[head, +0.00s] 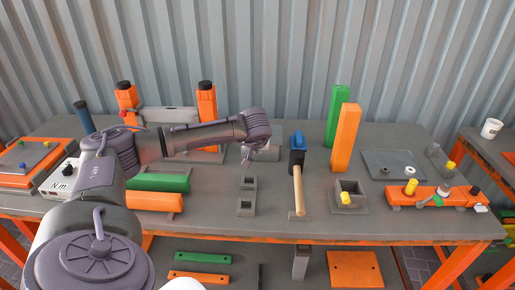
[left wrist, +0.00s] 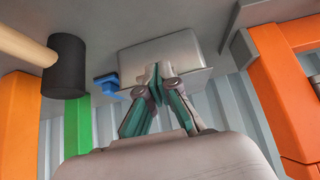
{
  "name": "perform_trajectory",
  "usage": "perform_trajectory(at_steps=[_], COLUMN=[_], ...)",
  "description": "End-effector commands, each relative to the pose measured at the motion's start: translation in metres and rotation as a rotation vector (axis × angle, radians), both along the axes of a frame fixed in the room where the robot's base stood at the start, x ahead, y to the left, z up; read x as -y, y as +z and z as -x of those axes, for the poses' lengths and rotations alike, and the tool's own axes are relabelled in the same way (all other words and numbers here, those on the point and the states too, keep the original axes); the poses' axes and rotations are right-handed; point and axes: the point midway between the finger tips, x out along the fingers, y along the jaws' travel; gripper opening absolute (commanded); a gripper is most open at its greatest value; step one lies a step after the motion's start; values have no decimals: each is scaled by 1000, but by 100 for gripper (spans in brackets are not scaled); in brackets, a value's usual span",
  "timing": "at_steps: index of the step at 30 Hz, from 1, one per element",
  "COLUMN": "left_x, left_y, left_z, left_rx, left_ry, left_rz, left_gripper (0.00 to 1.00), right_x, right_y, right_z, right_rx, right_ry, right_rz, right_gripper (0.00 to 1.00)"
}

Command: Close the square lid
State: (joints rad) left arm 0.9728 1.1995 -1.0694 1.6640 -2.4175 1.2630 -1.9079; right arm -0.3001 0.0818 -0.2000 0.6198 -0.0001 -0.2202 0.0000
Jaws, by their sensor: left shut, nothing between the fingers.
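A grey square box-like piece, which looks like the square lid (left wrist: 185,45) and its base, shows in the left wrist view just beyond my fingertips. In the head view part of this grey piece (head: 268,153) shows behind my left gripper (head: 248,158). My left gripper also shows in the left wrist view (left wrist: 158,72), with its fingers shut and empty. Its tips overlap the lower edge of the grey piece; I cannot tell whether they touch it. The hinge and the lid's exact angle are partly hidden by the fingers. My right gripper is not in view.
A hammer (head: 298,188) stands close to the right of the gripper, near green (head: 337,115) and orange (head: 346,138) posts. Small grey square sockets (head: 246,208) sit in front. Green (head: 165,183) and orange (head: 155,201) bars lie left, below my arm. A corrugated wall (head: 290,60) stands behind.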

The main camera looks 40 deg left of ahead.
Motion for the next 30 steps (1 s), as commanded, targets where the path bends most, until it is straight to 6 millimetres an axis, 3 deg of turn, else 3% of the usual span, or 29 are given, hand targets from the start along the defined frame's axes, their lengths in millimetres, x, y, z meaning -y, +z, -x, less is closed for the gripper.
perform_trajectory(at_steps=[1,3,6,18,30], left_x=[-2,-4,10,53,58], left_y=[21,37,16,-2,-3], left_z=[0,0,15,64,70], left_rx=[8,14,11,18,20], left_ry=[2,4,-2,0,2], left_rz=[-1,-3,-4,-5,-4], left_gripper=[0,0,0,0,0], right_x=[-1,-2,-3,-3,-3], right_y=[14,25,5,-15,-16], right_z=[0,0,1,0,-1], right_rx=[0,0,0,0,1], right_ry=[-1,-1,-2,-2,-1], right_rz=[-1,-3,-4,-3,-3], right_gripper=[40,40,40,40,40])
